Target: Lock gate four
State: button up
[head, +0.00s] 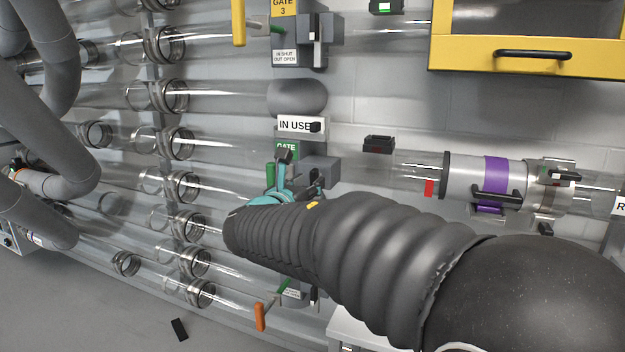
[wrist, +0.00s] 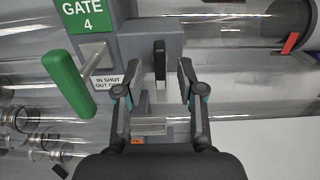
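Gate four is marked by a green sign reading GATE 4 (wrist: 84,14), which is partly covered in the head view (head: 286,147). Its green handle (wrist: 68,83) stands out on a metal stem left of my gripper; part of it shows in the head view (head: 270,175). A white label (wrist: 107,83) starts "IN SHUT". A black upright tab (wrist: 160,62) sits on the grey gate block (wrist: 143,42). My gripper (wrist: 157,78) is open and empty. Its fingers appear on either side of the tab, with visible gaps; I cannot tell the depth. In the head view my gripper (head: 297,180) partly hides the gate.
An IN USE plate (head: 293,124) hangs above gate four. Gate three's yellow handle (head: 238,22) is higher, and an orange handle (head: 260,316) is below. Clear tubes (head: 220,97) run across the wall. A yellow cabinet (head: 480,58) is at upper right.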

jog(key=shift+x, duration=1.15)
grip_shut()
